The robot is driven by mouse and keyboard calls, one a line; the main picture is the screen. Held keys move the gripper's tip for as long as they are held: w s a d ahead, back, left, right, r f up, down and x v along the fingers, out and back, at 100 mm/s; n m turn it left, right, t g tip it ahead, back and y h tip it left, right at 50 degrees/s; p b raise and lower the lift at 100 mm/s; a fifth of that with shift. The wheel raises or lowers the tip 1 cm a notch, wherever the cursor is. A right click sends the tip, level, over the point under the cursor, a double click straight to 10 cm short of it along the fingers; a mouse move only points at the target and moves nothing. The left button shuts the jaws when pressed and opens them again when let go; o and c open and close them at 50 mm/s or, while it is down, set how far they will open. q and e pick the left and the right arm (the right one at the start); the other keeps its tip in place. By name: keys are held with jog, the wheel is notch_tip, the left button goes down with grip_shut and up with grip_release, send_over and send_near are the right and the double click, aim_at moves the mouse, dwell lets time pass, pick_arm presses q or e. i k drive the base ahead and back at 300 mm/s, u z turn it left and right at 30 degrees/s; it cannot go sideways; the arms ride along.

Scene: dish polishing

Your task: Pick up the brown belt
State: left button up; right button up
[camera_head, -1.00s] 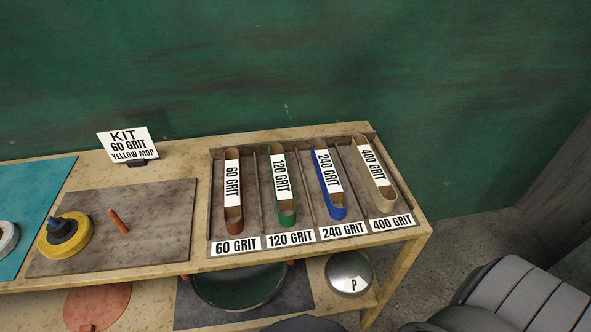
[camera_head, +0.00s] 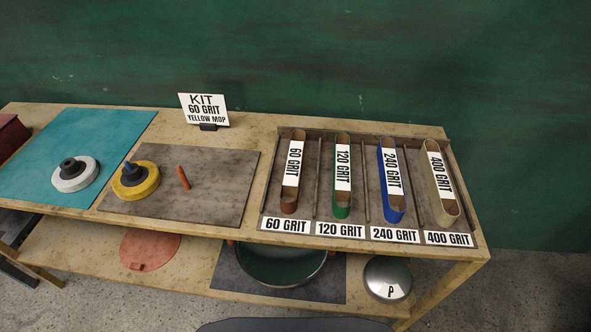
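The brown belt (camera_head: 289,206) lies in the leftmost compartment of the wooden belt tray (camera_head: 310,222), with a white "60 GRIT" label along it. A green belt (camera_head: 341,209) labelled 120 grit, a blue belt (camera_head: 393,213) labelled 240 grit and a tan belt (camera_head: 446,214) labelled 400 grit lie in the compartments to its right. Thin dividers separate them. Neither of my grippers shows in the head view.
A "KIT 60 GRIT YELLOW MOP" sign (camera_head: 204,108) stands behind a brown board (camera_head: 220,190) holding a yellow mop (camera_head: 136,181) and an orange stick (camera_head: 183,177). A white mop (camera_head: 75,174) sits on a teal mat (camera_head: 100,133). A green bowl (camera_head: 282,264) is on the lower shelf.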

aim_at(290, 187)
jog(key=k, duration=1.25)
jog(key=z, duration=0.85)
jog(key=i, duration=1)
jog(key=z, duration=0.05)
